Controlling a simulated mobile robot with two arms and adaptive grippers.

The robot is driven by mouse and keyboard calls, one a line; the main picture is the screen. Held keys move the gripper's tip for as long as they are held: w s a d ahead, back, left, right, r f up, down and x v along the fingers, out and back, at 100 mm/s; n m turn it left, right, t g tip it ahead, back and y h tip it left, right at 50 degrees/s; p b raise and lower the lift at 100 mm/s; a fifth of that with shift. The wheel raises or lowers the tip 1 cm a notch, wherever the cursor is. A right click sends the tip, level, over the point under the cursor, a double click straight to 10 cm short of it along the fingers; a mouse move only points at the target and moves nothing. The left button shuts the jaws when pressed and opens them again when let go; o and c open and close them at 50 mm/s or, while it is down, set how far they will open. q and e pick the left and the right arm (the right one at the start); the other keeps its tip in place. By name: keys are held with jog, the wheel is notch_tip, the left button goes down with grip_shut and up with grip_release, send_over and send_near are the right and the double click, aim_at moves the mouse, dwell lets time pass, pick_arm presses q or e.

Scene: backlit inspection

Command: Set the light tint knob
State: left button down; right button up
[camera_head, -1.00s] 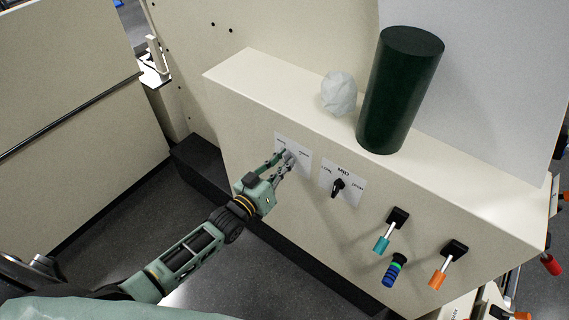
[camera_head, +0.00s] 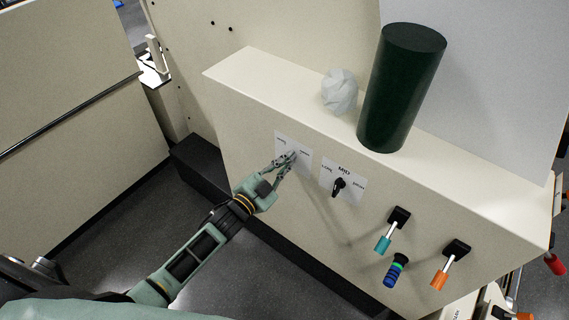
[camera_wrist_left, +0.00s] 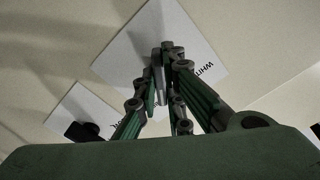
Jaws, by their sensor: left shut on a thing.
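My left gripper (camera_head: 292,156) is at the left white label plate (camera_head: 306,162) on the front of the cream panel. Its fingers are shut on a small grey knob, mostly hidden by them in the head view. In the left wrist view, a grey sliver of the knob (camera_wrist_left: 160,78) shows between the fingers of the gripper (camera_wrist_left: 168,55), in front of the plate (camera_wrist_left: 140,40) with the word "WHITE". The knob's pointing direction is not clear. My right gripper is not in view.
Right of it is a "MID" plate (camera_head: 329,168) with a black knob (camera_head: 339,186). A dark green cylinder (camera_head: 401,90) and a pale faceted lump (camera_head: 340,92) stand on the ledge.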

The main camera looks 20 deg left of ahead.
pick_arm(q)
jog(key=shift+m, duration=0.9)
jog(key=c, duration=1.9)
grip_release()
jog(key=shift+o, duration=0.2)
jog(key=v, duration=1.2)
